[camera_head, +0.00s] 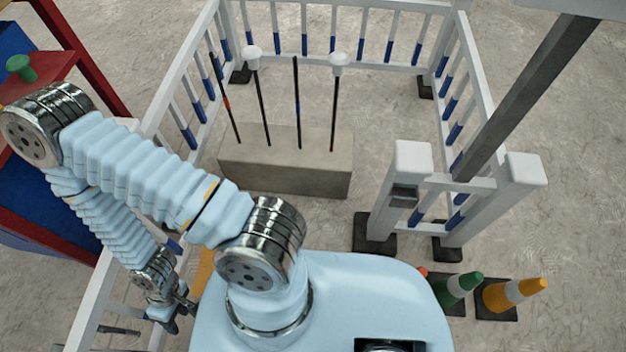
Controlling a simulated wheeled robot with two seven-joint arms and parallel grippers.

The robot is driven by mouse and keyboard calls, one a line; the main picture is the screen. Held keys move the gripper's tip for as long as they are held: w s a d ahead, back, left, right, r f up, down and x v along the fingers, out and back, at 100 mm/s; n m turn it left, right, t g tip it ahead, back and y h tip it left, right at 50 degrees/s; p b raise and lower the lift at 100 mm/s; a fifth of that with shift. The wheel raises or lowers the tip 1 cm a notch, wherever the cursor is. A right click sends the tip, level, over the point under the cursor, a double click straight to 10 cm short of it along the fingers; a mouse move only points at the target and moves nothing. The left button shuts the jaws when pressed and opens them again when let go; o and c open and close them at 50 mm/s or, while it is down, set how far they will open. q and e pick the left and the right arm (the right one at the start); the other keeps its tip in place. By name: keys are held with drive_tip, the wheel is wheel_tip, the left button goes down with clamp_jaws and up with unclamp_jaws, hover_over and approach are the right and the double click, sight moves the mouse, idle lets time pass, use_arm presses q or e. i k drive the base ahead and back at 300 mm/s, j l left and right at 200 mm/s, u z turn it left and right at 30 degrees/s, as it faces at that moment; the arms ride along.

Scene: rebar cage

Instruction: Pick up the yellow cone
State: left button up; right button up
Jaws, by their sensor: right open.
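The yellow cone (515,293) has a white band and a dark square base, and stands on the floor at the lower right of the head view. A green cone (458,288) with a white band stands just left of it. My right gripper (176,316) is at the lower left, below my folded arm, far from the yellow cone, with my body between them. Its jaws are open, small and partly dark in the picture, with nothing seen between them. My left gripper is not in view.
A white fence (413,180) with blue-marked bars surrounds a concrete block (285,170) holding several upright rods. A dark slanted beam (530,95) crosses the upper right. A small orange tip (422,271) shows beside the green cone. A red and blue structure (25,215) stands left. Floor right of the cones is clear.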

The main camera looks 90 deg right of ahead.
sight(496, 299)
drive_tip(key=z, duration=0.65)
drive_tip(key=j+z, duration=0.15)
drive_tip(key=z, duration=0.45)
drive_tip(key=j+z, duration=0.1)
drive_tip(key=z, duration=1.2)
drive_tip(key=k+z, duration=0.1)
drive_tip(key=z, duration=0.5)
drive_tip(key=j+z, duration=0.1)
drive_tip(key=z, duration=0.55)
drive_tip(key=k+z, duration=0.1)
drive_tip(key=z, duration=1.2)
drive_tip(key=i+l, duration=0.15)
drive_tip(key=l, duration=0.25)
drive_tip(key=i+l+u, duration=0.1)
drive_tip(key=l, duration=0.35)
drive_tip(key=i+l+u, duration=0.1)
drive_tip(key=l, duration=0.3)
drive_tip(key=i+l, duration=0.15)
drive_tip(key=l, duration=0.3)
drive_tip(key=i+l+u, duration=0.1)
drive_tip(key=l, duration=0.35)
drive_tip(key=i+l, duration=0.1)
drive_tip(key=l, duration=0.3)
drive_tip(key=u, duration=0.05)
